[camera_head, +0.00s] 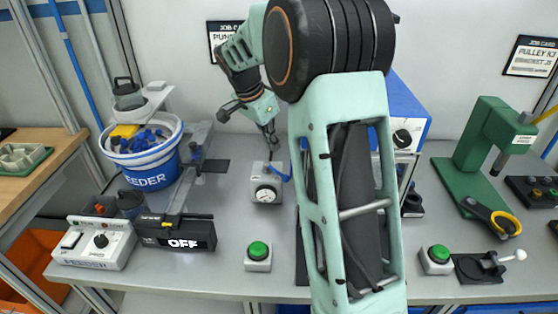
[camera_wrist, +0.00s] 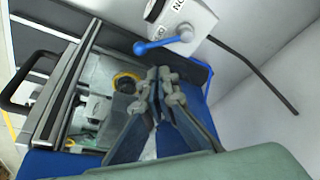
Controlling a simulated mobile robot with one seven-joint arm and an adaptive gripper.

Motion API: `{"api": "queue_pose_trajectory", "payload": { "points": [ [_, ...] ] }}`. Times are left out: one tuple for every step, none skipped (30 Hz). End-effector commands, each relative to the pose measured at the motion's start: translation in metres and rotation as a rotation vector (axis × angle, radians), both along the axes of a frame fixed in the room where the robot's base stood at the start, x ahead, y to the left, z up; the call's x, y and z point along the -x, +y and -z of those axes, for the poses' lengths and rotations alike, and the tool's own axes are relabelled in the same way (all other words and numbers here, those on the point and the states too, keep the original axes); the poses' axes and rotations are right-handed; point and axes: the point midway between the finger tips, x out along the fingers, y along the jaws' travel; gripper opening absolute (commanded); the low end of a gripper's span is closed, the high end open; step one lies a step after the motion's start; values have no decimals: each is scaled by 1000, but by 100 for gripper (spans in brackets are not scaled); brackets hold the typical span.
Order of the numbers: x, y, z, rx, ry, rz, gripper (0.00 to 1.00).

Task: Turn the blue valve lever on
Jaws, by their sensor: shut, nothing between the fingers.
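The blue valve lever (camera_head: 280,173) is on top of a small grey box with a round gauge (camera_head: 266,194), on the bench left of my arm. In the wrist view the lever (camera_wrist: 163,44) sticks out from the box (camera_wrist: 192,18), its rounded end to the left, near partly visible dark lettering. My gripper (camera_head: 271,146) is just above the box in the head view. In the wrist view its fingertips (camera_wrist: 161,74) are together and empty, a little below the lever in the picture. A gap shows between them and the lever; depth is hard to tell.
A green button box (camera_head: 258,257) stands in front of the valve box. The FEEDER bucket (camera_head: 150,165) and a panel reading OFF (camera_head: 175,237) are to the left. A green press (camera_head: 482,150) stands at right. My arm hides the bench's middle.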

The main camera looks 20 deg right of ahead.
Motion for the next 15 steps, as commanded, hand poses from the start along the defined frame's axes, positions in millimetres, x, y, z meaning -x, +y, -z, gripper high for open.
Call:
{"api": "queue_pose_trajectory", "payload": {
  "points": [
    [0,0,0,0,0,0,0],
    [0,0,0,0,0,0,0],
    [0,0,0,0,0,-1,0],
    [0,0,0,0,0,-1,0],
    [0,0,0,0,-1,-1,0],
    [0,1,0,0,-1,-1,0],
    [0,0,0,0,-1,-1,0],
    [0,0,1,0,-1,-1,0],
    [0,0,2,-1,1,-1,0],
    [0,-1,4,-1,1,-1,0],
    [-1,-2,6,-1,1,-1,0],
    [-1,-3,10,0,2,-2,0],
    [-2,-4,14,-1,3,-1,0],
    [-2,-6,18,-1,4,-1,0],
    [-3,-8,25,-2,4,-1,0]
  ]
}}
